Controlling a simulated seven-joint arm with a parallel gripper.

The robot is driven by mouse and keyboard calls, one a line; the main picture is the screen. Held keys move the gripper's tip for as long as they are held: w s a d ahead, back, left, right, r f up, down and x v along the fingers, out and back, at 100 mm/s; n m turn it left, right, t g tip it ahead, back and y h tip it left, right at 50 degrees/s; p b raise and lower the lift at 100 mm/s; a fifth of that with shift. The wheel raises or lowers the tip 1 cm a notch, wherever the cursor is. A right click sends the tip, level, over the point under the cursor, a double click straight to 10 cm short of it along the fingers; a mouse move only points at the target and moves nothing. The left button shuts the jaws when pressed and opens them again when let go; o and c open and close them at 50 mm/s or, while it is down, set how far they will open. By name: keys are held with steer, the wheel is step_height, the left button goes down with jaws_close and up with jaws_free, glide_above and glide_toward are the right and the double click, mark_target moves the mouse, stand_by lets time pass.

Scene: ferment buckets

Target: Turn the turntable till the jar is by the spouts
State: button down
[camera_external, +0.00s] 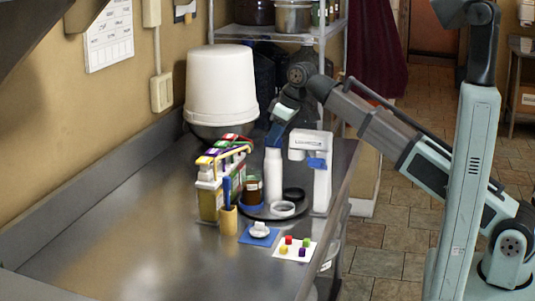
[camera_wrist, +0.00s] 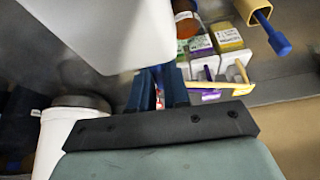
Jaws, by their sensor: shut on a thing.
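The dark round turntable (camera_external: 262,212) stands on the steel counter. A brown jar (camera_external: 253,191) with a pale label sits at its left side, beside the cartons with coloured spouts (camera_external: 226,146). The jar (camera_wrist: 185,26) shows partly in the wrist view, next to the spouts (camera_wrist: 226,90). A tall white bottle (camera_external: 273,178) stands upright on the turntable, right of the jar. My gripper (camera_external: 275,137) points down at the bottle's top with its blue fingers shut on it.
A white dispenser (camera_external: 321,185) stands close right of the turntable. A white ring (camera_external: 283,209) and black ring (camera_external: 294,193) lie by the bottle. A yellow cup (camera_external: 229,220) with a blue-handled tool stands in front. A large white bucket (camera_external: 221,85) is behind. The front-left counter is clear.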

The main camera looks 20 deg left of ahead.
steer(key=shift+s+d+f+m+t+h, duration=0.1)
steer(key=shift+f+m+t+h, duration=0.2)
steer(key=shift+m, duration=0.65)
steer(key=shift+s+d+f+m+t, duration=0.1)
steer(key=shift+m+t, duration=0.3)
steer(key=shift+m, duration=0.55)
steer(key=shift+m+t+h, duration=0.3)
steer(key=shift+m+t, duration=0.2)
steer(key=shift+m, duration=1.6)
steer(key=c, duration=1.1)
jaws_free()
steer(key=shift+a+r, duration=0.1)
steer(key=shift+a, duration=0.05)
steer(key=shift+r, duration=0.1)
steer(key=shift+a, duration=0.1)
steer(key=shift+s+r, duration=0.1)
steer(key=shift+r, duration=0.35)
steer(key=v, duration=1.3)
steer(key=shift+s, duration=0.2)
